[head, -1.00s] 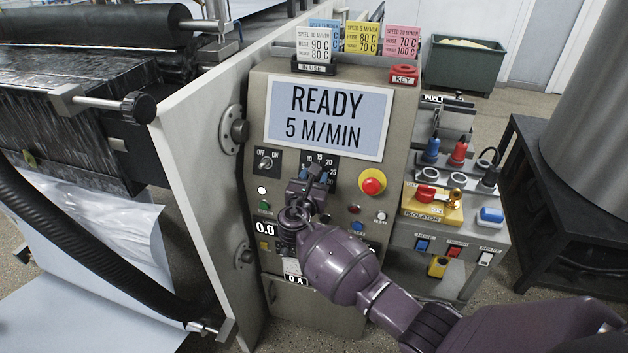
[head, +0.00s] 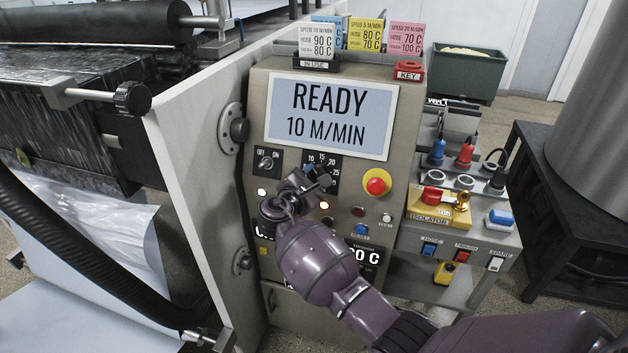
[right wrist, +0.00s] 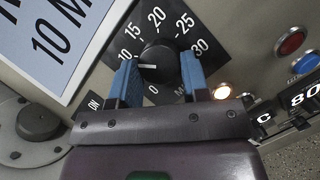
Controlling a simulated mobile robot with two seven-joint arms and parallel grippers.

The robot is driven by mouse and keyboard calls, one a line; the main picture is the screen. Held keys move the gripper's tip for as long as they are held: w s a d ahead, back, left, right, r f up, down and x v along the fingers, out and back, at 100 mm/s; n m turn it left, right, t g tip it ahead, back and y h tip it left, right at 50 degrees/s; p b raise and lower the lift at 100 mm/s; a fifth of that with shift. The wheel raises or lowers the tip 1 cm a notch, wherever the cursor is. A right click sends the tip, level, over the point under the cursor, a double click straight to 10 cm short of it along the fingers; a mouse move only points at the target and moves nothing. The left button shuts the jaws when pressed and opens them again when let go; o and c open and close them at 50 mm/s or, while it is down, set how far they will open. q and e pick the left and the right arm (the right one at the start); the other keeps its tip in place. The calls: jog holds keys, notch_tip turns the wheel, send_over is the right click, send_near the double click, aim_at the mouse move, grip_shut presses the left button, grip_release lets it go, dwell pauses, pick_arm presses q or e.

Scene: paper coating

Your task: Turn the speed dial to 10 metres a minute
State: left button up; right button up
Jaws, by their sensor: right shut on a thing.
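The speed dial (right wrist: 158,62) is a round black knob on a black scale plate marked 10, 15, 20, 25 and 30. Its white pointer line lies toward the left in the right wrist view, on the side of the 10. My right gripper (right wrist: 160,80) is shut on the dial, one blue finger on each side. In the head view my right gripper (head: 318,178) covers most of the dial and the lower scale. The display (head: 328,116) reads READY, 10 M/MIN. My left gripper is not in view.
A red emergency button (head: 376,182) on yellow sits right of the dial. An off-on switch (head: 266,162) is at its left. A yellow isolator block (head: 438,207) is on the side panel. Recipe cards (head: 316,40) stand on top.

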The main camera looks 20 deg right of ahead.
dwell(0.5)
jog(key=o, duration=0.9)
jog(key=shift+v, duration=3.8)
